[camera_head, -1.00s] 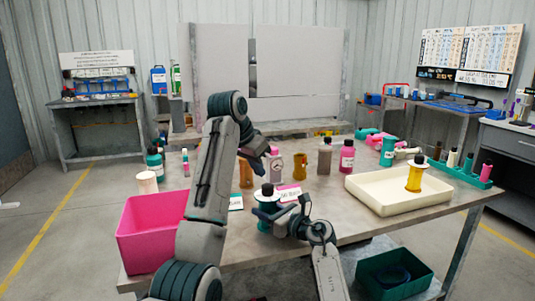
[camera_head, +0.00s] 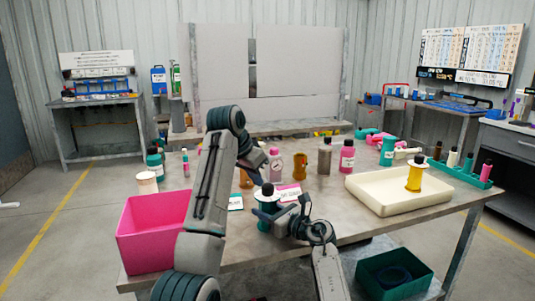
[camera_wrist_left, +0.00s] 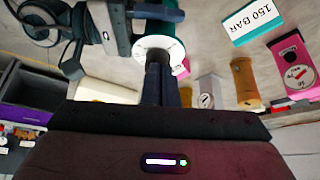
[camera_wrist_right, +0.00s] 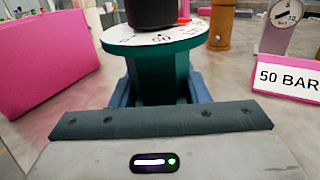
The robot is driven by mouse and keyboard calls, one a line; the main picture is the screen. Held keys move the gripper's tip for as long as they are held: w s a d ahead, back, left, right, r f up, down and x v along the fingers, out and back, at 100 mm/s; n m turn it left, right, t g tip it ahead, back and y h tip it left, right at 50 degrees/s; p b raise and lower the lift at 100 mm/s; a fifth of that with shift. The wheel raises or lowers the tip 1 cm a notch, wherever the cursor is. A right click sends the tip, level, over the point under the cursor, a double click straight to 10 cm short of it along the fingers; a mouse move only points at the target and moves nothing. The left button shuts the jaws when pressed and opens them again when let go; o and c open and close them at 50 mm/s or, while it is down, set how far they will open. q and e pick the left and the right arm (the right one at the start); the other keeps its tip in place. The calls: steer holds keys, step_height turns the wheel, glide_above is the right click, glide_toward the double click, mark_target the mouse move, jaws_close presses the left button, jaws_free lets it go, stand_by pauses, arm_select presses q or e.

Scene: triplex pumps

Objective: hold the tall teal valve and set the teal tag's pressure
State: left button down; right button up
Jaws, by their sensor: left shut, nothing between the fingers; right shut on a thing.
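The tall teal valve (camera_head: 265,219) stands upright near the table's front, with a white dial (camera_wrist_right: 155,37) and a dark knob (camera_wrist_right: 151,10) on top. My right gripper (camera_head: 291,222) is shut on its teal body (camera_wrist_right: 163,72), one finger at each side. My left gripper (camera_head: 263,182) is shut and empty, pointing down just above the knob; its fingers (camera_wrist_left: 160,88) partly cover the knob and dial in the left wrist view, so contact cannot be told. The teal tag (camera_wrist_left: 256,22) reads 150 BAR and lies on the table. The dial's exact setting is unreadable.
A pink bin (camera_head: 152,238) is at the left, a cream tray (camera_head: 365,195) at the right.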

arm_select(q)
steer(key=shift+f, duration=1.25)
steer(key=shift+w+d, duration=0.2)
steer(key=shift+w, duration=0.05)
steer(key=shift+s+d, duration=0.1)
steer(key=shift+d, duration=0.05)
arm_select(e)
steer(key=shift+a, duration=0.1)
arm_select(q)
steer(key=shift+s, duration=0.15)
steer(key=shift+s+a+r, duration=0.15)
steer(key=shift+a, duration=0.15)
step_height(320, 180, up, 6)
steer(key=shift+f, duration=0.1)
stand_by(0.4)
